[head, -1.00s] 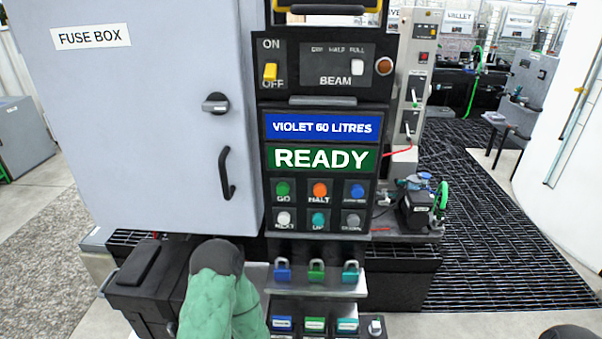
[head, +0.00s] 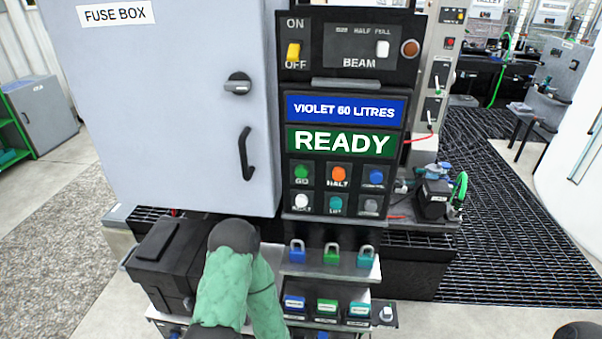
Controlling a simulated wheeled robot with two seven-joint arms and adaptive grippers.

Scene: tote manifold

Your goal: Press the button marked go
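The green button marked GO (head: 302,173) is at the top left of a group of buttons on the black control panel (head: 335,85). The orange HALT button (head: 338,174) and a blue button (head: 376,176) are beside it. White, teal and grey buttons form the row below. The green screen above reads READY (head: 342,142), and the blue strip reads VIOLET 60 LITRES (head: 346,110). A green-sleeved part of my arm shows low in the head view, below and left of the buttons, apart from them. Neither gripper is visible.
The grey fuse box (head: 165,110) with a black handle stands left of the panel. A yellow switch (head: 293,52) sits above the screens. A shelf (head: 330,268) with several padlocks juts out below the buttons. A black box (head: 165,262) stands at lower left.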

